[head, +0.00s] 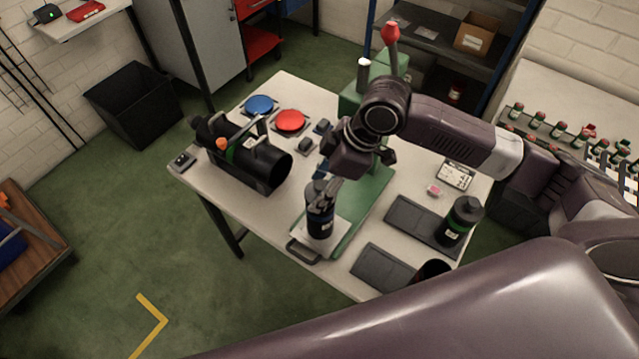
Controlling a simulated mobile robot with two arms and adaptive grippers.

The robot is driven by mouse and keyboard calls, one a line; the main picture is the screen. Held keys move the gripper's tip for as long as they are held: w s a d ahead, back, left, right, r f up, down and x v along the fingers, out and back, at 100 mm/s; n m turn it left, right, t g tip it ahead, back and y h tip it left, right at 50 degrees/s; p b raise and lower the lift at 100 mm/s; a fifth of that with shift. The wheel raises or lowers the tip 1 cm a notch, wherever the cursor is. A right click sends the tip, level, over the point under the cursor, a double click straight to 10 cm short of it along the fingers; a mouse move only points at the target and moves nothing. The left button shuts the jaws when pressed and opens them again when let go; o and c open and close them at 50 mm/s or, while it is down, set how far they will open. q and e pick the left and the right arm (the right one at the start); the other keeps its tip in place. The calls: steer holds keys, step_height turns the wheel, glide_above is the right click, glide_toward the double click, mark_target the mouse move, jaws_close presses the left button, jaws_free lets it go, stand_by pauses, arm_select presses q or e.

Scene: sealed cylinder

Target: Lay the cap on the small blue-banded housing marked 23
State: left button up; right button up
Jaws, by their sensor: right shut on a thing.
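A small dark housing with a blue band (321,224) stands upright on a pale plate at the front of the green press on the table. Its marking is too small to read. My right gripper (320,190) points down directly over this housing, shut on a dark piece that looks like the cap. The fingers largely hide the cap, and I cannot tell whether it touches the housing's top. My left gripper is not in view.
A large black cylinder (242,155) lies in a cradle at the left, near blue (259,105) and red (290,121) discs. The green press (352,213) stands close behind my gripper.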

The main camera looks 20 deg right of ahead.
steer(key=shift+p, duration=0.5)
stand_by(0.6)
stand_by(0.3)
steer(key=o, duration=1.3)
steer(key=o, duration=0.5)
steer(key=shift+c, duration=0.2)
